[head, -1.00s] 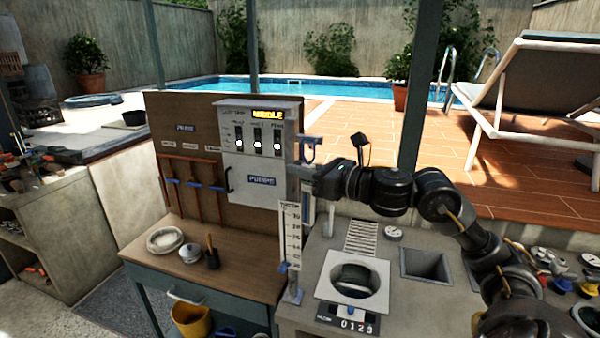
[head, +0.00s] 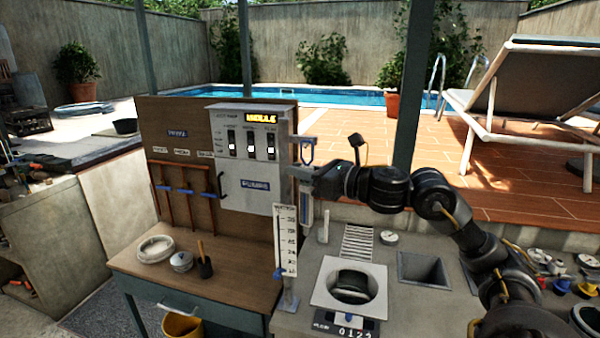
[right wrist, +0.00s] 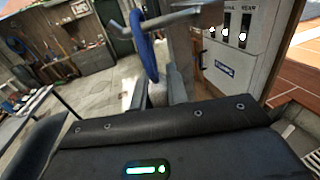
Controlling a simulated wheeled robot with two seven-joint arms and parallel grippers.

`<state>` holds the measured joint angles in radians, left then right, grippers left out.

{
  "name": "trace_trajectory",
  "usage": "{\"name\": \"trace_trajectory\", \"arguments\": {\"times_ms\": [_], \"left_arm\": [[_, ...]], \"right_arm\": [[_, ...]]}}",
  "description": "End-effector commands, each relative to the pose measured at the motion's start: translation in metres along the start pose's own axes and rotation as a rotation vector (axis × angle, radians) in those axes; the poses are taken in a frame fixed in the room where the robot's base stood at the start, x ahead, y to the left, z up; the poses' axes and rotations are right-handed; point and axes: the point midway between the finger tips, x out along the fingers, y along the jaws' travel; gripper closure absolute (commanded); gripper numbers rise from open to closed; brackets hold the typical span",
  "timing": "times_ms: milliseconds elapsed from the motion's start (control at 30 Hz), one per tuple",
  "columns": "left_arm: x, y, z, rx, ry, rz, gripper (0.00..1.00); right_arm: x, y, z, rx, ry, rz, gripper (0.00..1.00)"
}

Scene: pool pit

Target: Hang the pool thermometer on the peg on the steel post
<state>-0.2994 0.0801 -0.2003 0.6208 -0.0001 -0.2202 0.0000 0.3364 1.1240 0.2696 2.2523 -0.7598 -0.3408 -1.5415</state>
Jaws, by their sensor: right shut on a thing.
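My right gripper (head: 302,173) is shut on the upper part of the pool thermometer, beside the control box. The steel post's peg (right wrist: 180,20) is a grey bar with an upturned end, level with the upper part of the loop. The loop and peg overlap in the picture; I cannot tell whether the peg passes through it. My left gripper is out of view.
The grey control box (head: 243,190) and brown tool board (head: 160,130) stand close on the left. A white numbered scale (head: 286,240) stands below the gripper. A stone counter with a round skimmer opening (head: 350,288) and square basin (head: 424,268) lies front right.

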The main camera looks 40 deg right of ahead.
Motion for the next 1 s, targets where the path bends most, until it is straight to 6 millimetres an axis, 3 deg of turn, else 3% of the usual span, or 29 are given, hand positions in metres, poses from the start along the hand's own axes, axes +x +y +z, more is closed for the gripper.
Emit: {"name": "trace_trajectory", "arguments": {"times_ms": [467, 500, 667, 1000], "left_arm": [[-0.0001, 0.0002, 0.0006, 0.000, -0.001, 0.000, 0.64], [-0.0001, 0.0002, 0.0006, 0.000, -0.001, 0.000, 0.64], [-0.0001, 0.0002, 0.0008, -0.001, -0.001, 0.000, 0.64], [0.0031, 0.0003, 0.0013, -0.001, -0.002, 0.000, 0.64]], "right_arm": [[0.0009, 0.0005, 0.0004, 0.000, -0.001, 0.001, 1.00], [0.0010, 0.0005, 0.0004, 0.000, -0.001, 0.001, 0.79], [0.0011, 0.0006, 0.0004, 0.000, -0.001, 0.001, 0.59], [-0.0016, 0.0002, -0.0013, 0.000, 0.000, 0.001, 0.59]]}}
